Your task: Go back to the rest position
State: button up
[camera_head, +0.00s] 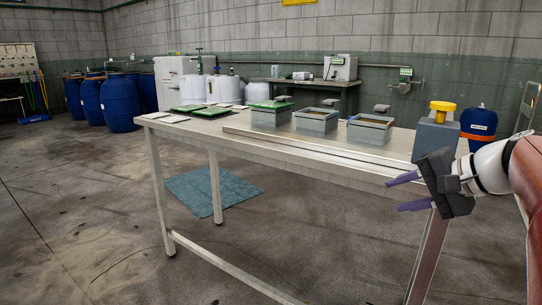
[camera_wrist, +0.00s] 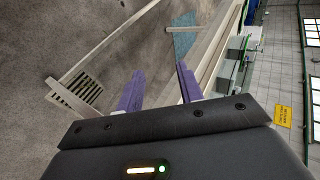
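My gripper (camera_head: 408,193) is at the right in the head view, in front of the near right end of the long table (camera_head: 290,152). Its two purple fingers point left and stand apart, with nothing between them. In the wrist view my gripper (camera_wrist: 158,92) also shows its two purple fingers spread and empty, with the concrete floor beyond them. The table's edge and legs show beyond the fingers in that view.
On the table stand several grey bins (camera_head: 317,121), green trays (camera_head: 207,111) and a grey block with a yellow knob (camera_head: 442,106). A teal mat (camera_head: 212,190) lies under the table. Blue barrels (camera_head: 120,103) stand at the back left. The floor at left is clear.

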jog(key=s+a+f+n+g+h, duration=0.1)
jog(key=s+a+f+n+h, duration=0.2)
jog(key=s+f, duration=0.5)
jog(key=s+a+f+n+g+h+p, duration=0.1)
jog(key=s+a+f+n+g+h, duration=0.1)
jog(key=s+a+f+n+h, duration=0.2)
jog(key=s+a+f+n, duration=0.2)
jog(key=s+a+f, duration=0.2)
jog(key=s, duration=0.2)
jog(key=shift+s+a+f, duration=0.25)
jog(key=shift+f, duration=0.05)
jog(key=shift+r, duration=0.1)
dwell(0.8)
